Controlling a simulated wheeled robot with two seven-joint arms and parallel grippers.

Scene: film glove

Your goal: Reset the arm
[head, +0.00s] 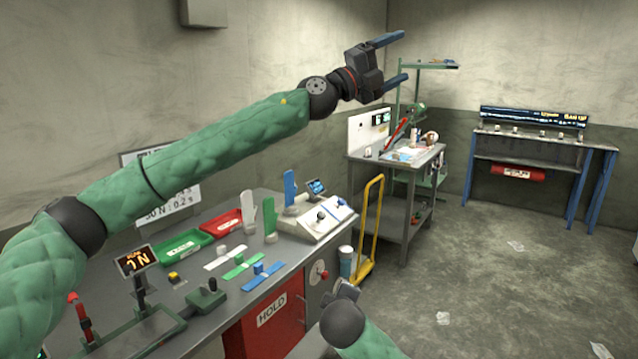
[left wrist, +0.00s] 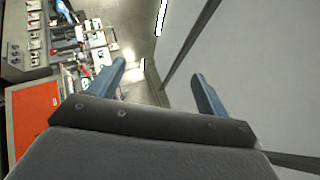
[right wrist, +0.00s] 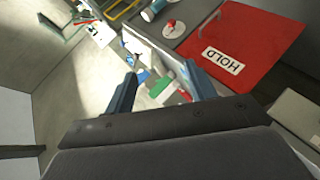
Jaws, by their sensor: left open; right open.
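My left arm in its green sleeve stretches up across the head view, and its gripper (head: 401,60) is open and empty, raised high in front of the back wall. In the left wrist view its two blue fingers (left wrist: 160,85) stand wide apart with nothing between them. My right arm shows only in part at the bottom of the head view, low beside the bench front. In the right wrist view the right gripper (right wrist: 158,88) is open, its blue fingers apart, with nothing held between them. The fingertips of the right gripper are hard to make out in the head view.
A grey bench (head: 207,295) on the left holds green (head: 181,247) and red (head: 222,223) trays, colored strips and a control box (head: 318,217). A red HOLD panel (head: 262,325) is on its front. A yellow cart handle (head: 371,225) stands beyond. The floor at right is mostly clear.

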